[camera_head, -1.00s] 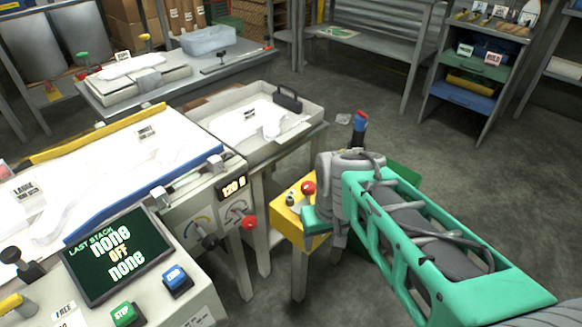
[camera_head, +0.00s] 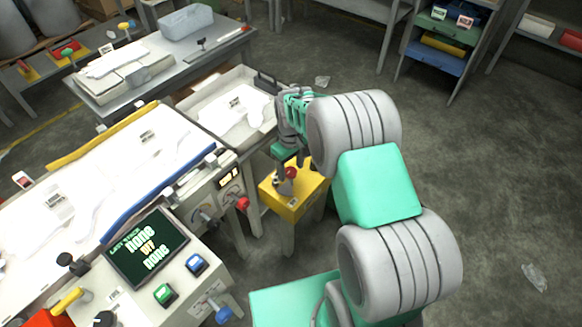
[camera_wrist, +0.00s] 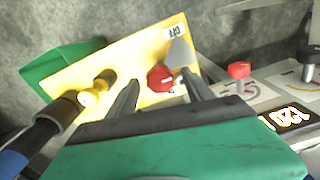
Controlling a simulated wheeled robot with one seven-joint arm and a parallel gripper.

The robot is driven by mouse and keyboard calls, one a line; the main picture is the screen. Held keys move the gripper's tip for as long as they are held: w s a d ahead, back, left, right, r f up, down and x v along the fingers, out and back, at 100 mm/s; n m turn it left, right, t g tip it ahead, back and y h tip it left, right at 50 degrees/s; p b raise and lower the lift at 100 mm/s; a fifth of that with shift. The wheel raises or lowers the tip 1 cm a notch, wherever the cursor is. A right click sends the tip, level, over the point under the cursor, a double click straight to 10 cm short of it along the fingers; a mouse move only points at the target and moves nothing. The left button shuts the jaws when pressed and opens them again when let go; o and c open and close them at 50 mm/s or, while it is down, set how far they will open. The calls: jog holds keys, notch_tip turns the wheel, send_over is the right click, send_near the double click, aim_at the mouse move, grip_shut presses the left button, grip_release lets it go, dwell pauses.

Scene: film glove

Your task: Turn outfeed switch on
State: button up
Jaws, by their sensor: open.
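The yellow control box (camera_head: 291,205) stands on a post right of the machine. In the wrist view its yellow face (camera_wrist: 135,62) carries an OFF label (camera_wrist: 174,32), a red knob (camera_wrist: 160,78) and a brass-coloured knob (camera_wrist: 97,88). A grey wedge-shaped piece (camera_wrist: 179,53), perhaps the switch lever, shows below the label. My gripper (camera_head: 288,170) is over the box, pointing down. In the wrist view its two dark fingers (camera_wrist: 159,78) are apart, with the red knob seen between them. I cannot tell whether a finger touches the grey piece. My arm hides part of the box's surroundings.
The machine's console with a screen (camera_head: 147,247) and a red-knobbed dial panel (camera_head: 222,208) stand close left of the box. A grey tray (camera_head: 205,105) is behind it. A blue-and-black handle (camera_wrist: 35,140) is near the gripper. Open floor (camera_head: 500,190) lies to the right.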

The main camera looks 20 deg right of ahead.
jog(key=shift+f, duration=0.2)
jog(key=shift+c, duration=0.5)
grip_shut()
